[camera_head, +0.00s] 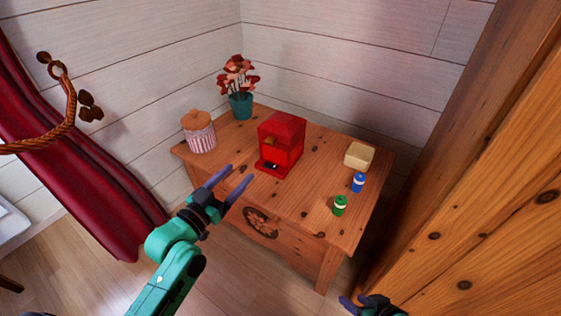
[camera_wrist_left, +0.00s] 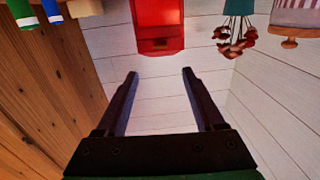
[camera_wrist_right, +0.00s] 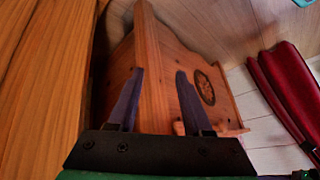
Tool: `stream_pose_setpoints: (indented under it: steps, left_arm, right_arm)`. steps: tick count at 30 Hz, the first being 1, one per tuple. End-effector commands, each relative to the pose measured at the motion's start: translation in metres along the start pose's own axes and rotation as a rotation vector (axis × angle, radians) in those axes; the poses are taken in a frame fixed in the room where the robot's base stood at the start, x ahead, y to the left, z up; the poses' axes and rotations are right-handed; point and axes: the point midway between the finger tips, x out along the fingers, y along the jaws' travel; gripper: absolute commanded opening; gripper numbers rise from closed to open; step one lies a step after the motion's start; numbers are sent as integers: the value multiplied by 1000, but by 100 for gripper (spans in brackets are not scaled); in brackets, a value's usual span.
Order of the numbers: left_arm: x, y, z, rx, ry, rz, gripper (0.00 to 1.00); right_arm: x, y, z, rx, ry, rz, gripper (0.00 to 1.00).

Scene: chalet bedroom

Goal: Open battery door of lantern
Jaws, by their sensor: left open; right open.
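The red lantern (camera_head: 287,132) stands upright on the wooden table, with a small orange part on its front and a dark opening low down by a red ledge. I cannot tell the state of its battery door. My left gripper (camera_head: 240,172) is open and empty, in front of the lantern and apart from it. In the left wrist view the lantern (camera_wrist_left: 158,14) shows upside down beyond the open fingers (camera_wrist_left: 160,73). My right gripper (camera_head: 361,301) is open and empty at the bottom edge, low by the table's right front; its fingers (camera_wrist_right: 159,72) point toward the table.
The wooden table (camera_head: 300,200) also holds a green cylinder (camera_head: 340,206), a blue cylinder (camera_head: 358,183), a cream block (camera_head: 359,155), a striped jar (camera_head: 200,136) and a potted flower (camera_head: 240,106). A wooden cabinet (camera_head: 480,200) stands close on the right. A red curtain (camera_head: 90,190) hangs left.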

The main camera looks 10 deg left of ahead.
Motion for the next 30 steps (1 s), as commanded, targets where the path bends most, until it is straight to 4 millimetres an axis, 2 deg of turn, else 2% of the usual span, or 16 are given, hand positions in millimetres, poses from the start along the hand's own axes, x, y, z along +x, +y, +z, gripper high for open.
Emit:
stream_pose_setpoints:
  steps: [5,15,21,27,28,30]
  left_arm:
    - [33,-1,-3,-2,5,-3,70]
    - [119,0,-1,-2,1,-2,70]
    - [140,0,-2,-2,-3,-1,70]
    - [141,0,-2,-1,-4,-1,70]
    - [140,0,-2,-1,-4,-1,66]
    - [140,0,-2,-1,-4,-1,39]
  right_arm:
    - [8,-6,-2,0,47,-19,50]
    - [34,-29,-5,15,229,-87,50]
    - [38,-36,-8,25,292,-108,50]
    - [38,-36,-8,25,295,-109,50]
    - [38,-36,-8,25,295,-109,50]
    - [38,-36,-8,25,295,-109,50]
